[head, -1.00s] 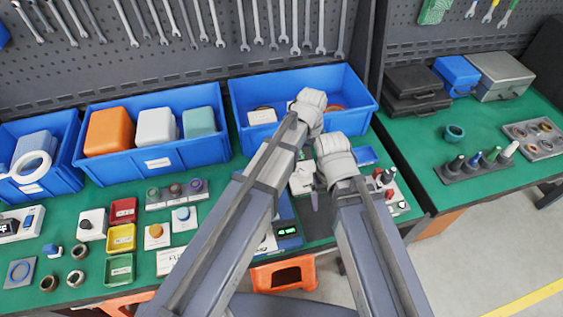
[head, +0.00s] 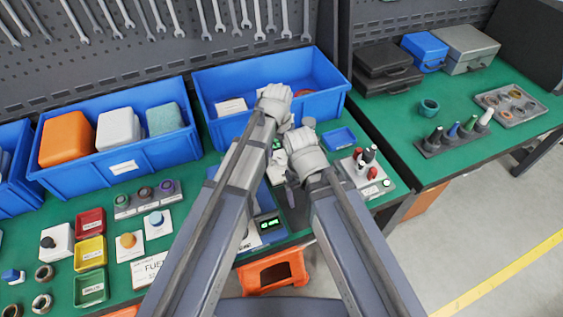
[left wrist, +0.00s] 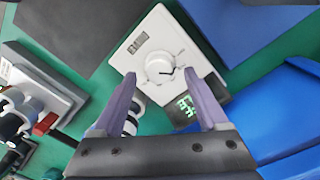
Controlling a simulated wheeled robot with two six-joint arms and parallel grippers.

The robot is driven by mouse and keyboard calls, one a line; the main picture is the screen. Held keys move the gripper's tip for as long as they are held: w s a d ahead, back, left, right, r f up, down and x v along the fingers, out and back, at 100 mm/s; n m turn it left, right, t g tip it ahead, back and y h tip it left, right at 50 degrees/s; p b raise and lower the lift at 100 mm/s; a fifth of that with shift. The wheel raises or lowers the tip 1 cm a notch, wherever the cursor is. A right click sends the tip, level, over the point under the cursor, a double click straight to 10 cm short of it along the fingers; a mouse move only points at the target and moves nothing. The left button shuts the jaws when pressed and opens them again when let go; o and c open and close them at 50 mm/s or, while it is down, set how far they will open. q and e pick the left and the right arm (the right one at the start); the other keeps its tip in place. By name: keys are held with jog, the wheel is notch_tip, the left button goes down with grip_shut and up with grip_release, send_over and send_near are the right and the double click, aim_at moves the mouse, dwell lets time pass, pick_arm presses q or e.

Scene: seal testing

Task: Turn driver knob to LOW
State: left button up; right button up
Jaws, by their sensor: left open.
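A white box (left wrist: 150,28) with a round white knob (left wrist: 160,66) shows in the left wrist view. A dark mark is on the knob's right side, and the lettering around it is too small to read. My left gripper (left wrist: 172,80) is open, its two fingers spread either side of the knob in the picture. Whether they touch it I cannot tell. A green lit display (left wrist: 186,104) is beside the right finger. In the head view the white box (head: 275,172) is partly hidden by my arms. My right arm reaches in beside it, its jaw state unclear.
Red, black and white posts (head: 366,158) stand to the right on a plate. A blue bin (head: 325,103) is behind my arms. A small blue tray (head: 339,139) lies near them. An orange stool (head: 272,274) is below the table's front edge.

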pick_arm(q)
jog(key=shift+f+b, duration=0.4)
jog(key=shift+f, duration=0.45)
grip_shut()
